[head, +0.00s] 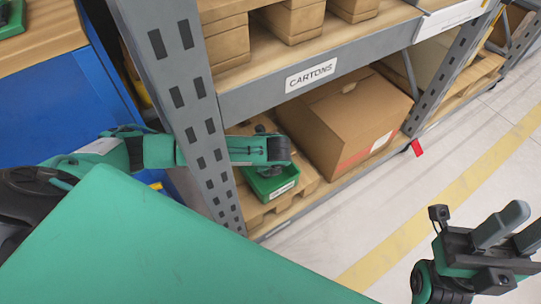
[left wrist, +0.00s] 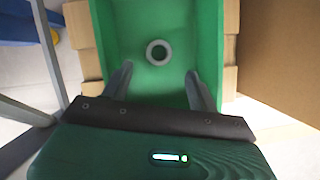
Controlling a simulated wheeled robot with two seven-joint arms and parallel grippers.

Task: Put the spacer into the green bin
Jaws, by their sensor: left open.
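The green bin (head: 275,183) stands on the lower shelf in the head view and fills the top of the left wrist view (left wrist: 195,30). The spacer, a small grey ring (left wrist: 158,52), appears in the left wrist view inside the bin, seemingly lying flat on its floor. My left gripper (left wrist: 159,82) is open above the bin, its two fingers apart with nothing between them. The ring is ahead of the fingertips, clear of both. In the head view my left wrist hides part of the bin and the spacer. My right gripper (head: 515,226) is open and empty, out over the aisle.
A large cardboard box (head: 345,125) stands right of the bin on the same shelf. A grey rack upright (head: 185,95) is close to my left arm, and the shelf beam labelled CARTONS (head: 311,73) runs above. The aisle floor (head: 400,190) is clear.

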